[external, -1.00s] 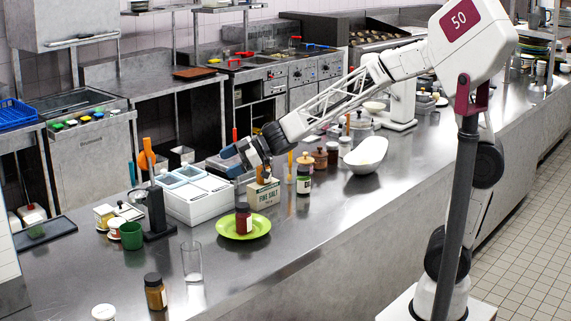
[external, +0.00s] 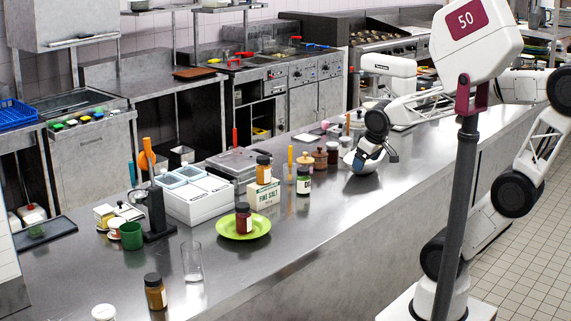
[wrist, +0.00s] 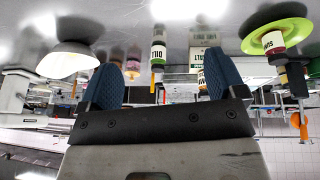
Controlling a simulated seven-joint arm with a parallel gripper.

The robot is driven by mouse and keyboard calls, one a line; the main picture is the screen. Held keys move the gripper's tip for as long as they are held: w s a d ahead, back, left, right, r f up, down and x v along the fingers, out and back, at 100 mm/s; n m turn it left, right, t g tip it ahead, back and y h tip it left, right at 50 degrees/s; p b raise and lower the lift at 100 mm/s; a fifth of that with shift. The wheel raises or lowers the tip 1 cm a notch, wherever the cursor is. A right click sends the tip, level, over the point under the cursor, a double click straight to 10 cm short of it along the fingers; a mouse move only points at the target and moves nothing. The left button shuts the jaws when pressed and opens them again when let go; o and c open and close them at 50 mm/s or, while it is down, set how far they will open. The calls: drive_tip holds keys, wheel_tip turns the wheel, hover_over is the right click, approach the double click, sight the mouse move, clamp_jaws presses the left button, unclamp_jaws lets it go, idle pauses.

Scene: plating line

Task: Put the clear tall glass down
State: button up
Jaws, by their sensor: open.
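The clear tall glass (external: 191,262) stands upright on the steel counter (external: 240,280), left of and nearer the camera than the lime green plate (external: 227,231). Nothing holds it. My gripper (external: 376,162) is well away to the right, above the counter by the white bowl (external: 366,163), which it partly covers. In the wrist view, which is upside down, the two blue-padded fingers of my gripper (wrist: 163,85) are spread apart with nothing between them. I cannot make out the glass in the wrist view.
A red jar (external: 243,217) stands on the plate. Behind it, an orange jar (external: 263,169) sits on the salt box (external: 264,194). A brown jar (external: 155,292) and green mug (external: 131,236) flank the glass.

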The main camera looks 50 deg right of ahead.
drive_tip(key=s+f+g+y, duration=0.1)
drive_tip(key=s, duration=0.5)
drive_tip(key=shift+a+m+g, duration=0.15)
drive_tip(key=shift+m+g, duration=0.15)
drive_tip(key=shift+f, duration=0.1)
idle(0.8)
